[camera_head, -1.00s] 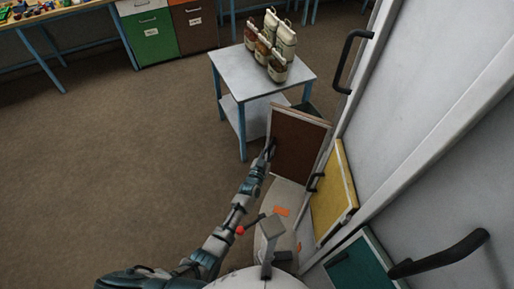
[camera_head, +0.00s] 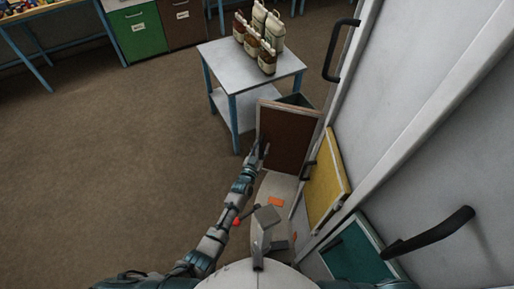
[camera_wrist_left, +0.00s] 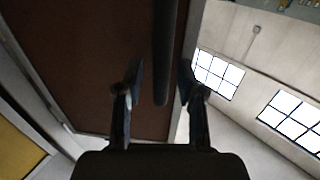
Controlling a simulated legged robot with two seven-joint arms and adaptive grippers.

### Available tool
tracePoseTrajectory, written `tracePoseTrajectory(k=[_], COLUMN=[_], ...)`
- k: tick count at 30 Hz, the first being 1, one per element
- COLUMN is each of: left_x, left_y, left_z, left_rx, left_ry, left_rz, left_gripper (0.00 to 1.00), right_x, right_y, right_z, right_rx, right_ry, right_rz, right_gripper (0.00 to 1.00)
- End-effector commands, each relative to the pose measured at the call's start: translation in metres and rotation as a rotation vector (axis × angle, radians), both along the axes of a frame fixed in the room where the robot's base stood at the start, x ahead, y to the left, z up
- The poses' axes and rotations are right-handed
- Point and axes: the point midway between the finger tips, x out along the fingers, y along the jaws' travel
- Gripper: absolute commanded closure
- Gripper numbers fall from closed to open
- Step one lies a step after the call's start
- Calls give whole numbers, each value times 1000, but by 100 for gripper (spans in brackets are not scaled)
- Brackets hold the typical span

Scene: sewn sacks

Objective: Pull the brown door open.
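The brown door (camera_head: 288,138) stands swung out from the white wall of cabinets, its broad face showing in the head view. My left gripper (camera_head: 262,150) is at the door's left edge. In the left wrist view the brown door panel (camera_wrist_left: 95,45) fills the upper left. The door's dark bar handle (camera_wrist_left: 165,50) runs down between the two fingers of my left gripper (camera_wrist_left: 160,80). The fingers are apart, with a gap visible between handle and left finger. My right gripper is not in view.
A white table (camera_head: 283,66) with several jars and bottles stands just beyond the door. A yellow door (camera_head: 327,180) and a teal door (camera_head: 358,253) sit nearer along the cabinets. Dark handles (camera_head: 440,235) stick out at right. The floor at left is clear.

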Motion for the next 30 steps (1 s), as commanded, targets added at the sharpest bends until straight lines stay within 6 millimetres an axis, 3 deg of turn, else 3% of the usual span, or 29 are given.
tracePoseTrajectory(k=[11, 24, 30], left_x=[-6, -91, -111], left_y=[4, 34, 40], left_z=[2, 3, 4], left_rx=[-3, -2, -1], left_ry=[-4, -2, -4], left_rz=[3, 0, -1], left_gripper=[59, 59, 59], right_x=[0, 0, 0], right_y=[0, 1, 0], right_z=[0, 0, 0], right_rx=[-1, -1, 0], right_ry=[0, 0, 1], right_rz=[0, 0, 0], right_gripper=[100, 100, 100])
